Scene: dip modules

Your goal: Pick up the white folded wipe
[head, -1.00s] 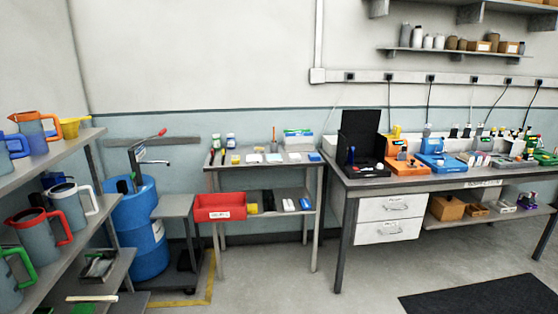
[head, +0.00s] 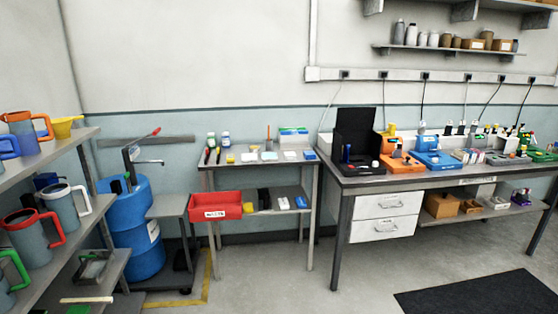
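Small flat pale pieces lie on the top of the small grey side table (head: 222,163) in the middle of the head view. One white piece (head: 249,157) lies left of a pale blue piece (head: 270,156), and another white piece (head: 290,155) lies to the right. They are too small to tell which is the folded wipe. My gripper is not in view, and nothing is seen touching these pieces.
A red bin (head: 215,206) sticks out from the table's lower shelf. A blue drum (head: 137,240) and a shelf with jugs (head: 62,208) stand to the left. A workbench (head: 350,185) with drawers stands to the right. The floor (head: 300,285) in front is clear, with a dark mat (head: 470,300).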

